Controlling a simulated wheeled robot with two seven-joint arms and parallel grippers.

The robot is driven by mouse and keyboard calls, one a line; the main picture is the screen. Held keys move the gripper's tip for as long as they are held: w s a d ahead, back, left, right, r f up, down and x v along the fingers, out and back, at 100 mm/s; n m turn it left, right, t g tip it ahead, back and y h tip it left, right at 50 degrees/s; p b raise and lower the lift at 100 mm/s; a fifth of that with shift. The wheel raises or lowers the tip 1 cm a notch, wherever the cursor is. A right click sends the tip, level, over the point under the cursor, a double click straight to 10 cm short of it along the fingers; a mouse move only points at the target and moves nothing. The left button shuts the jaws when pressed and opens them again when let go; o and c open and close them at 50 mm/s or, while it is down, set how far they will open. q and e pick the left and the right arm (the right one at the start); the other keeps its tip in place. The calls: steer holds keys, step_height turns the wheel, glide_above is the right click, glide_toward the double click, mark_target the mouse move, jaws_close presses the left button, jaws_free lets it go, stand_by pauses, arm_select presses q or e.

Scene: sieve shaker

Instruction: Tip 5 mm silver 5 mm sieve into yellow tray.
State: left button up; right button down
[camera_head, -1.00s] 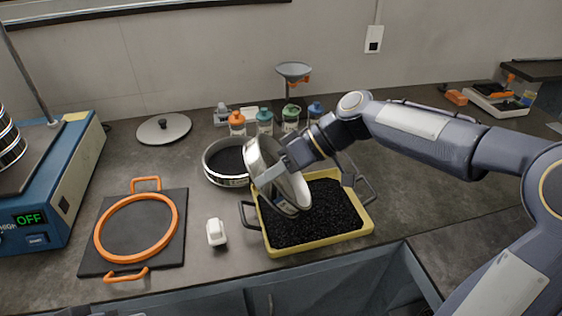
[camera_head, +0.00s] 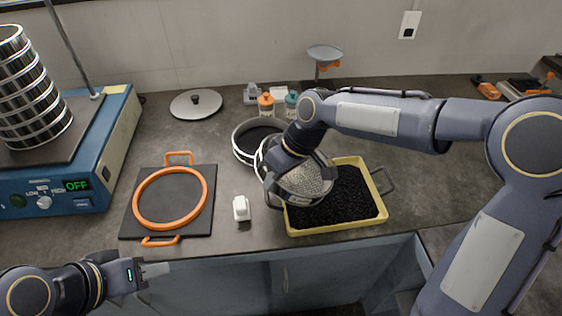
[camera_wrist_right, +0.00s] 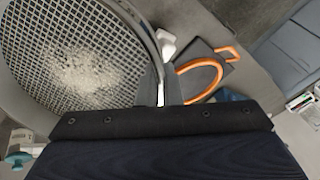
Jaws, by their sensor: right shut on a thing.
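My right gripper (camera_head: 285,165) is shut on the rim of a silver sieve (camera_head: 308,184). The sieve is steeply tilted over the left part of the yellow tray (camera_head: 345,226), with its mesh side toward the head camera. In the right wrist view the sieve's coarse mesh (camera_wrist_right: 60,45) shows a pale, grainy patch; whether these are grains on it cannot be told. The tray holds black granules (camera_head: 350,195); the sieve hides its left part. My left gripper (camera_head: 155,271) is at lower left, in front of the counter, apart from everything; its finger opening is unclear.
Another sieve with dark contents (camera_head: 245,150) stands close behind the held one. A white block (camera_head: 241,208) sits left of the tray. An orange ring (camera_head: 172,198) lies on a black mat. The blue shaker (camera_head: 100,165) with a sieve stack (camera_head: 32,95) reads OFF.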

steer(key=shift+a+f+h, duration=0.4)
steer(key=shift+f+h, duration=0.05)
steer(key=shift+h, duration=0.05)
arm_select(q)
steer(key=shift+r, duration=0.45)
steer(key=shift+r, duration=0.1)
arm_select(e)
steer(key=shift+f, duration=0.15)
steer(key=shift+a+f+h+p, duration=0.15)
steer(key=shift+f+h+p, duration=0.1)
steer(key=shift+h+p, duration=0.2)
arm_select(q)
steer(key=shift+r+p, duration=0.35)
steer(key=shift+r, duration=0.25)
arm_select(e)
steer(key=f+h, duration=0.3)
steer(key=shift+a+f, duration=0.2)
